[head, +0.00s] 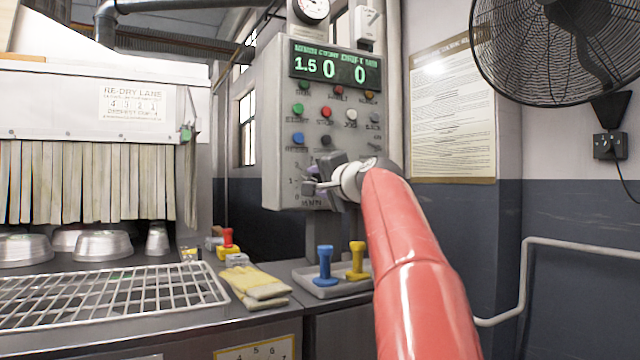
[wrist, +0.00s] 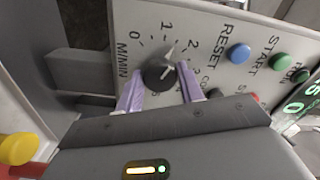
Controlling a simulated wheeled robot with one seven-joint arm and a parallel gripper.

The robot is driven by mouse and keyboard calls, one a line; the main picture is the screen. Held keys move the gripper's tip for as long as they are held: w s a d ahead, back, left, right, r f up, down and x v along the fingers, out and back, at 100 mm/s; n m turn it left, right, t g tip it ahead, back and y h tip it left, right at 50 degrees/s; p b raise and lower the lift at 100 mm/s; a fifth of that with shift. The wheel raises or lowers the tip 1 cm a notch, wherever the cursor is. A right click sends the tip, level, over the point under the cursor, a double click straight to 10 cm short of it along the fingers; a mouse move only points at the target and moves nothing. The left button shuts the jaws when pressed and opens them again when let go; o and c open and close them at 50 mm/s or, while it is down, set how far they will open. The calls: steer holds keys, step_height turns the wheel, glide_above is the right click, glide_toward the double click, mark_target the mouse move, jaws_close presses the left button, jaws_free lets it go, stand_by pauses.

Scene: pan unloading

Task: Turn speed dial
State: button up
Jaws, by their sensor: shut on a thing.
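The speed dial (wrist: 158,76) is a dark round knob on the grey control panel (wrist: 210,20), with a scale from 0 upward marked M/MIN. Its light pointer lies between the 1 and the 2. My gripper (wrist: 161,88) has its two purple fingers on either side of the dial and is shut on it. In the head view my gripper (head: 322,184) is at the panel's lower part and hides most of the dial. The green display (head: 335,68) at the panel's top reads 1.5, 0 and 0.
Coloured buttons (head: 325,112) sit just above my gripper. Below stand a blue-handled tool (head: 324,265) and a yellow one (head: 357,262) in a tray, beside yellow gloves (head: 256,285). Metal pans (head: 102,245) and a wire rack (head: 110,297) are at left.

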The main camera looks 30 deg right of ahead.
steer(key=o, duration=1)
steer(key=shift+c, duration=0.2)
steer(key=s+b, duration=0.2)
steer(key=s, duration=0.5)
steer(key=shift+s+d, duration=0.15)
steer(key=shift+s, duration=0.25)
steer(key=shift+s, duration=0.1)
